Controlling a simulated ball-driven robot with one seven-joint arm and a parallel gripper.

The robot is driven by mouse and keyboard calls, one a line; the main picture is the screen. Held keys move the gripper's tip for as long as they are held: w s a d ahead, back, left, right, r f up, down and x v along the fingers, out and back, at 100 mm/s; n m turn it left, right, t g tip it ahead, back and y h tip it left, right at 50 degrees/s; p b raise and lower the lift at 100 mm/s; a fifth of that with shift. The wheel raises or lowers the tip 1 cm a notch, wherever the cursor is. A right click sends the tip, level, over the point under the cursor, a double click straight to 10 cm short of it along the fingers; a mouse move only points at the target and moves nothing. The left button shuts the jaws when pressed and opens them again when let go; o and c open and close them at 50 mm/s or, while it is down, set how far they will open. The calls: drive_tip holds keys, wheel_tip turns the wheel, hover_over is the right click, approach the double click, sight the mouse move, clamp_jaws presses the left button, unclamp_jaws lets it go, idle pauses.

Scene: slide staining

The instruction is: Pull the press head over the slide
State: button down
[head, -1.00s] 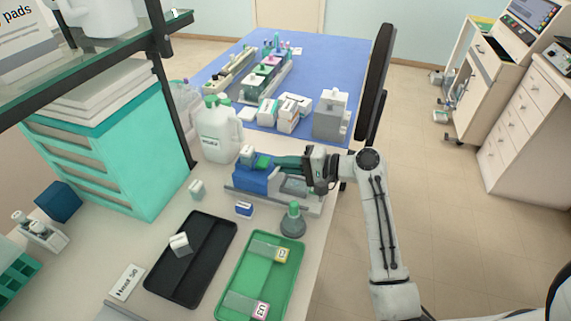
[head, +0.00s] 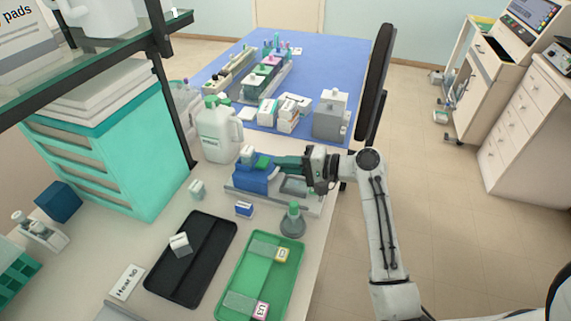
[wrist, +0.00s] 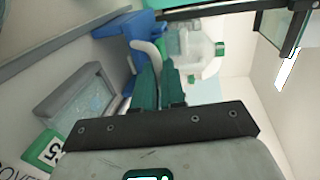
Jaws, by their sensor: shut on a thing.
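The press head (head: 252,180) is a blue block at the left end of a grey press base (head: 305,206) near the table's right edge. In the wrist view its blue body (wrist: 128,32) lies beyond my fingertips. My gripper (head: 275,162) reaches in from the right with green fingers. It is shut on the press head's handle; the fingers (wrist: 157,70) hide much of the grip. A pale, curved handle part (wrist: 148,50) shows beside them. The grey slide bed (head: 295,187) lies open to the right of the blue block. A clear slide seems to lie in it (wrist: 88,100), blurred.
A white jug (head: 218,135) stands behind the press. A black tray (head: 205,228) and a green tray with slides (head: 283,275) lie nearer.

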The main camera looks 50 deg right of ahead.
drive_tip(key=v, duration=0.3)
drive_tip(key=f+p+v, duration=0.1)
drive_tip(key=v, duration=0.2)
drive_tip(key=f+p+v, duration=0.1)
drive_tip(key=v, duration=0.1)
drive_tip(key=shift+s+d+r, duration=0.15)
drive_tip(key=shift+s+d, duration=0.05)
drive_tip(key=shift+s, duration=0.5)
drive_tip(key=c, duration=1.4)
unclamp_jaws()
drive_tip(key=shift+s, duration=0.1)
drive_tip(key=shift+o, duration=0.9)
drive_tip(key=b+v, duration=0.1)
drive_tip(key=v, duration=0.9)
drive_tip(key=shift+s, duration=0.3)
drive_tip(key=shift+s+d, duration=0.1)
drive_tip(key=shift+d, duration=0.1)
